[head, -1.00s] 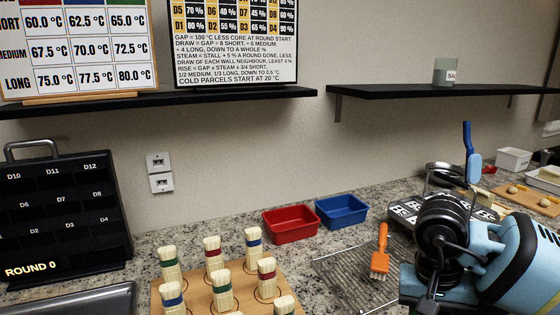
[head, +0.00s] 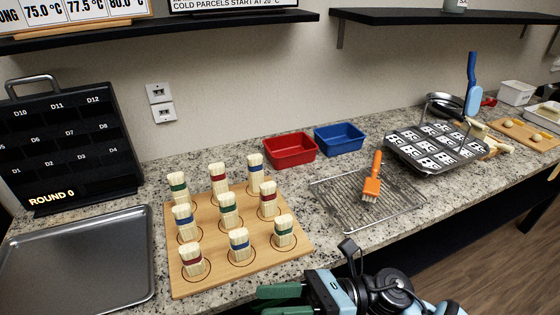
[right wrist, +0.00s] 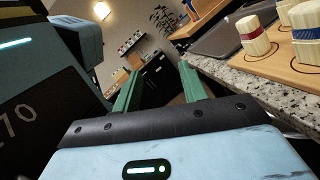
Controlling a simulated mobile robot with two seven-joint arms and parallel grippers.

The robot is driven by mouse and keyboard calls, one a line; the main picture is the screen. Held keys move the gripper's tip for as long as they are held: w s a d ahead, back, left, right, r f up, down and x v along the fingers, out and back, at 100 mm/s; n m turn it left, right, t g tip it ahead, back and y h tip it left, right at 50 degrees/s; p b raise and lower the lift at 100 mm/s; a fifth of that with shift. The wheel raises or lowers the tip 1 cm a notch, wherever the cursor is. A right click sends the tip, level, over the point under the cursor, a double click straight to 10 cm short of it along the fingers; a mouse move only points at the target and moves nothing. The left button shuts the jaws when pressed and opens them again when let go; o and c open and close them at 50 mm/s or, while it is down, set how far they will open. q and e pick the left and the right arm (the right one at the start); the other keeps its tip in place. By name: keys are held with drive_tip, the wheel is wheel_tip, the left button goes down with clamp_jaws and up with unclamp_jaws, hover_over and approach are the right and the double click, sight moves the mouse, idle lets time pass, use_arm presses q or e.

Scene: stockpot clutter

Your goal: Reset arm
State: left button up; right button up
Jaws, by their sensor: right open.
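My right gripper (head: 268,301) is low at the bottom edge of the head view, in front of the counter. Its two green fingers point left and stand apart with nothing between them. In the right wrist view the fingers of the right gripper (right wrist: 159,85) are spread and empty, with the counter edge to their right. The arm's black and light blue links show right of the gripper in the head view. My left gripper is in neither view.
A wooden board (head: 216,265) with several banded bundles stands just behind the gripper. Behind are a wire rack (head: 340,205) with an orange brush (head: 373,178), red (head: 290,151) and blue (head: 340,139) bins, and a dark compartment tray (head: 436,147). A metal tray (head: 75,262) lies left.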

drive_tip(key=w+d+f+m+t+h+p, duration=0.1)
drive_tip(key=d+f+m+t+h, duration=0.4)
drive_tip(key=m+t, duration=0.85)
drive_tip(key=w+d+f+m+t+h+p, duration=0.1)
drive_tip(key=d+f+m+t+h, duration=0.45)
drive_tip(key=m, duration=1.45)
use_arm(q)
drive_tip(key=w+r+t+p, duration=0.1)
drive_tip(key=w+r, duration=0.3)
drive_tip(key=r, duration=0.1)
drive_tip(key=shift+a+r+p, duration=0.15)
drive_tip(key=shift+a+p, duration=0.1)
drive_tip(key=shift+p, duration=0.1)
use_arm(e)
drive_tip(key=s+d+f+m+g+h, duration=0.3)
drive_tip(key=s+d+f+m, duration=0.2)
drive_tip(key=s+f+m, duration=0.2)
drive_tip(key=s+d+f+m+g+h, duration=0.4)
drive_tip(key=s+f+m, duration=0.3)
drive_tip(key=s+f, duration=0.3)
drive_tip(key=shift+s+d+f, duration=0.25)
drive_tip(key=shift+s+d, duration=0.3)
drive_tip(key=shift+s, duration=0.6)
drive_tip(key=shift+m, duration=0.25)
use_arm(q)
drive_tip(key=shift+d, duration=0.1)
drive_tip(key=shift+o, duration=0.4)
